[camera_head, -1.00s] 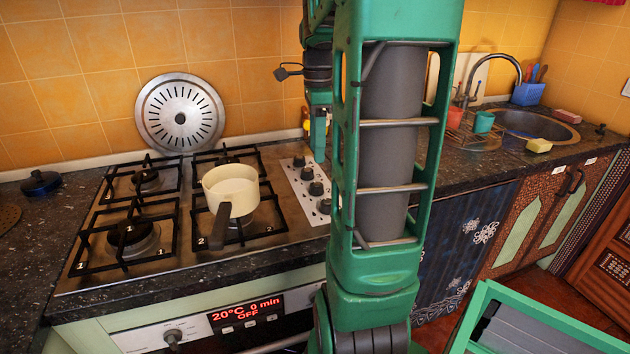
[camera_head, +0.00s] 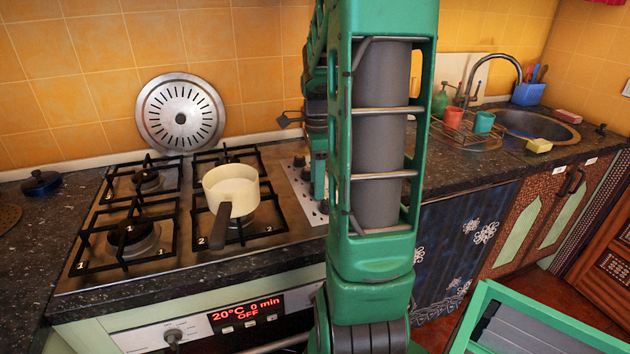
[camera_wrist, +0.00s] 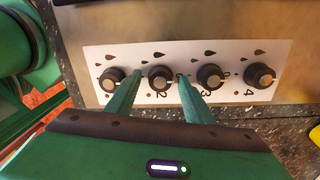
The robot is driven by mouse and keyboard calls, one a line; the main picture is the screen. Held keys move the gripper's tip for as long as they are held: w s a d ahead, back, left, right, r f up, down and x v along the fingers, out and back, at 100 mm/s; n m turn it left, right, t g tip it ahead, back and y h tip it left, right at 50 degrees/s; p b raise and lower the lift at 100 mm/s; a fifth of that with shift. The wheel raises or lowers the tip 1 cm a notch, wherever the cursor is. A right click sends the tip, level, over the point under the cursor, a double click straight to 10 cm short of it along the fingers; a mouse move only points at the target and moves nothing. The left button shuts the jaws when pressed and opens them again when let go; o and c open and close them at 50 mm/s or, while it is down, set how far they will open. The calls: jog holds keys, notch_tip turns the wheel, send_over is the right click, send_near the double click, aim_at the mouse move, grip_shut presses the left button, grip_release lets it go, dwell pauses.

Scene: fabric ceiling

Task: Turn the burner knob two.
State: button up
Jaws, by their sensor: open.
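Burner knob two (camera_wrist: 160,77) is a black round knob with a light pointer, above the printed 2 on the white panel (camera_wrist: 90,60). My gripper (camera_wrist: 160,75) is open, with one green finger on each side of knob two in the wrist view. I cannot tell whether either finger touches it. In the head view my gripper (camera_head: 319,180) is low at the white knob panel (camera_head: 295,176) on the stove's right side, and my arm hides most of the knobs.
Knob one (camera_wrist: 111,79) and knob three (camera_wrist: 209,76) are close beside the fingers, with knob four (camera_wrist: 260,75) farther right. A cream saucepan (camera_head: 231,188) stands on the front right burner. A round metal lid (camera_head: 180,113) leans on the tiled wall.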

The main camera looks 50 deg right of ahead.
jog(key=c, duration=1)
jog(key=shift+d, duration=0.2)
jog(key=shift+a, duration=0.15)
